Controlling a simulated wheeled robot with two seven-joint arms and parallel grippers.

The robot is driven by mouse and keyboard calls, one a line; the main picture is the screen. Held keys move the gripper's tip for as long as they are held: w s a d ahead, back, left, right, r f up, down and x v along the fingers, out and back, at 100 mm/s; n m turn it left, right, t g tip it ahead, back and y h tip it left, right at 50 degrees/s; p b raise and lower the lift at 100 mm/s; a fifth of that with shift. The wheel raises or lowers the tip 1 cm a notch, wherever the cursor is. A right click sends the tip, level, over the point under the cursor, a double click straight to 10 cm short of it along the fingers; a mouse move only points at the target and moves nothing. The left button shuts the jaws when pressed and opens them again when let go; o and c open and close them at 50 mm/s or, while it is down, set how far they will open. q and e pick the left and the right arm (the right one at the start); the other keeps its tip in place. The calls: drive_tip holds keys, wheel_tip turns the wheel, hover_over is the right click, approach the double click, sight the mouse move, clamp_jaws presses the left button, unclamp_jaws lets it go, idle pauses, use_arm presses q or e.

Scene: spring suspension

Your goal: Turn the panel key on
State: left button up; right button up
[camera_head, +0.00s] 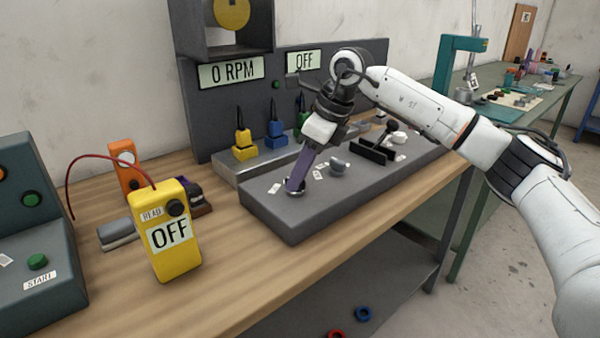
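The grey sloped control panel (290,221) lies on the wooden bench with small labels and several controls on top. A round metal key switch (295,193) sits near its left end. My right gripper (296,184) points down at this switch, its fingers seen edge-on with the tips at or just above it. The fingers hide most of the switch, so I cannot tell whether they grip a key. A rounded grey knob (340,165) stands just right of the fingers. My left gripper is not in view.
A yellow meter (165,232) reads OFF. Behind the panel stand yellow (244,145) and blue (276,134) blocks. Displays read 0 RPM (231,72) and OFF (304,62). A dark green console (40,285) with a green START button is at left.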

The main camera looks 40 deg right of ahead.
drive_tip(key=shift+c, duration=0.4)
clamp_jaws()
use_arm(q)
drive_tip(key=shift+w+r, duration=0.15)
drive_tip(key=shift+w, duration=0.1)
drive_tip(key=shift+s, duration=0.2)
use_arm(e)
drive_tip(key=shift+m, duration=0.3)
drive_tip(key=m, duration=0.1)
drive_tip(key=m+h, duration=0.1)
drive_tip(key=m, duration=0.1)
drive_tip(key=m+t+h+p, duration=0.1)
drive_tip(key=m, duration=0.1)
drive_tip(key=shift+s+a, duration=0.1)
drive_tip(key=shift+a, duration=0.2)
drive_tip(key=m, duration=0.2)
drive_tip(key=m+h, duration=0.1)
drive_tip(key=m, duration=0.1)
drive_tip(key=shift+a+h, duration=0.2)
drive_tip(key=shift+h, duration=0.1)
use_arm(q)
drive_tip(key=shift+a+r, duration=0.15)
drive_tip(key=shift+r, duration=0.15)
use_arm(e)
drive_tip(key=shift+m+h, duration=0.4)
drive_tip(key=shift+m, duration=0.7)
